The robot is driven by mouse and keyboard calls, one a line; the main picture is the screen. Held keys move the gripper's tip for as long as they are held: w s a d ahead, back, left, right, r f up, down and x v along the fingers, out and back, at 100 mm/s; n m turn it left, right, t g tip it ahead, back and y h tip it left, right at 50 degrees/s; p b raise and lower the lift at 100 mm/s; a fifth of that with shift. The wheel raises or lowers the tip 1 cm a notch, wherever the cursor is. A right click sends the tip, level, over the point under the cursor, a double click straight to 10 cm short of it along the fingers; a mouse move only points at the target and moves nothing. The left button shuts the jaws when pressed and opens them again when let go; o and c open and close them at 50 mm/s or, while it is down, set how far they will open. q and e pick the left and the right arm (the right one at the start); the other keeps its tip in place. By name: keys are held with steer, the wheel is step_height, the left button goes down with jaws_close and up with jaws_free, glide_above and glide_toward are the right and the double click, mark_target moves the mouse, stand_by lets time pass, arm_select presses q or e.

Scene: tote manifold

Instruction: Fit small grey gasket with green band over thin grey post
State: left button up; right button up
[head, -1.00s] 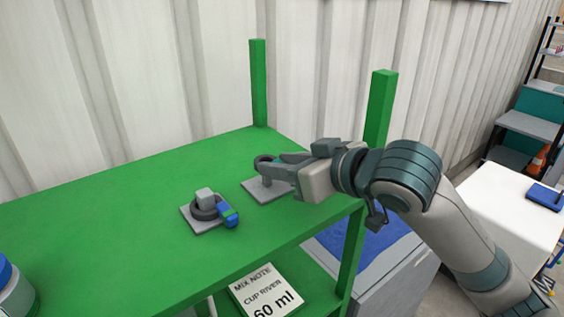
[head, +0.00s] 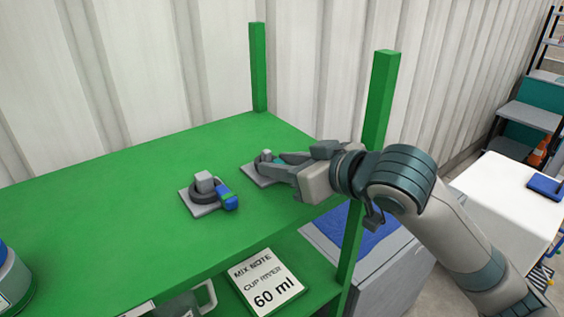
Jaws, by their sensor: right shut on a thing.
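The thin grey post (head: 266,154) stands on a grey base plate (head: 250,175) toward the back right of the green shelf. The small grey gasket (head: 258,161) is at this post, and the post's top shows above it. The gasket seems to be around the post, but my fingers partly hide it, so I cannot tell how low it sits. A bit of green (head: 279,159) shows beside the fingertips. My right gripper (head: 283,162) reaches in from the right and is shut on the gasket's near side. My left gripper is not in view.
A second grey plate (head: 207,209) stands to the left, with a thicker square post (head: 205,182) ringed by a dark grey gasket (head: 203,195) with a blue band (head: 226,199). Green uprights (head: 378,95) rise at the shelf's right end. A mix note (head: 268,281) lies below.

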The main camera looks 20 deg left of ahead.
stand_by(0.3)
steer(key=o, duration=1.1)
steer(key=shift+w, duration=0.1)
steer(key=shift+d, duration=0.1)
steer(key=shift+s+d+r+b, duration=0.15)
steer(key=shift+s+d+b, duration=0.2)
steer(key=shift+d, duration=0.1)
steer(key=b+v, duration=0.3)
steer(key=v, duration=1.3)
steer(key=shift+b, duration=0.4)
